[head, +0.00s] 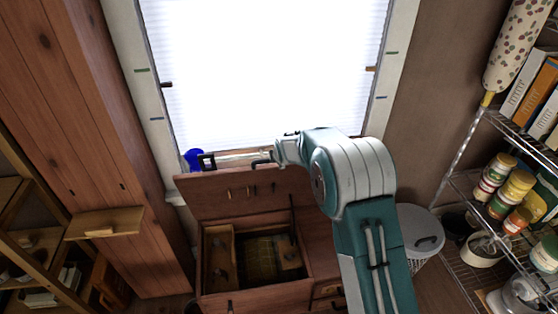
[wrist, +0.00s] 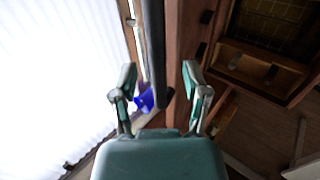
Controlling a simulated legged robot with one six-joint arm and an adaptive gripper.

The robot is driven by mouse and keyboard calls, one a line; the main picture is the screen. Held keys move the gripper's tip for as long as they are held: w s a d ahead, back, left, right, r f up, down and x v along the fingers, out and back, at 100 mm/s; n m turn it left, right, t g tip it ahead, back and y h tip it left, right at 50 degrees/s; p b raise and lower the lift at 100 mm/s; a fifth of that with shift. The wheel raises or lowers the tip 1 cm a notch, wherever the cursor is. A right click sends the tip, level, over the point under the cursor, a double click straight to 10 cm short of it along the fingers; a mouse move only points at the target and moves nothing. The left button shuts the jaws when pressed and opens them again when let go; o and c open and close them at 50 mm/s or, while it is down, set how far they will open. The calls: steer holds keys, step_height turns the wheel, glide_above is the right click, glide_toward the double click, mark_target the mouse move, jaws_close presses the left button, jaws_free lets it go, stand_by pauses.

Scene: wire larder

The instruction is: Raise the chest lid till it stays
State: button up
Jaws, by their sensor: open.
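The wooden chest (head: 255,297) stands below the window in the head view, with its inside exposed. Its lid (head: 228,197) is raised and stands steeply up at the back, its inner face with small pegs toward me. The lid also shows as a brown strip in the wrist view (wrist: 185,40). My gripper (head: 268,154) is by the lid's upper edge, pointing left. In the wrist view its fingers (wrist: 160,75) are apart, with a dark bar (wrist: 153,45) showing between them. I cannot tell whether they touch it or the lid.
A blue object (head: 193,158) is at the lid's upper left corner, near the bright window (head: 265,70). A wooden cupboard (head: 90,130) stands left. A wire shelf (head: 470,190) with jars and a lidded bin (head: 420,230) are right.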

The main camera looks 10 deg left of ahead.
steer(key=v, duration=0.8)
steer(key=shift+s+r, duration=0.1)
steer(key=shift+s, duration=0.05)
steer(key=s+d+r+m+h, duration=0.2)
steer(key=s+d+r+m, duration=0.8)
steer(key=s+d+r, duration=0.6)
steer(key=s+d+f+m+g, duration=0.1)
steer(key=s+m, duration=0.4)
steer(key=s, duration=0.7)
steer(key=s+d+m+g, duration=0.1)
steer(key=s+d+m, duration=0.3)
steer(key=s, duration=0.8)
steer(key=shift+f+m, duration=0.4)
steer(key=shift+m, duration=0.7)
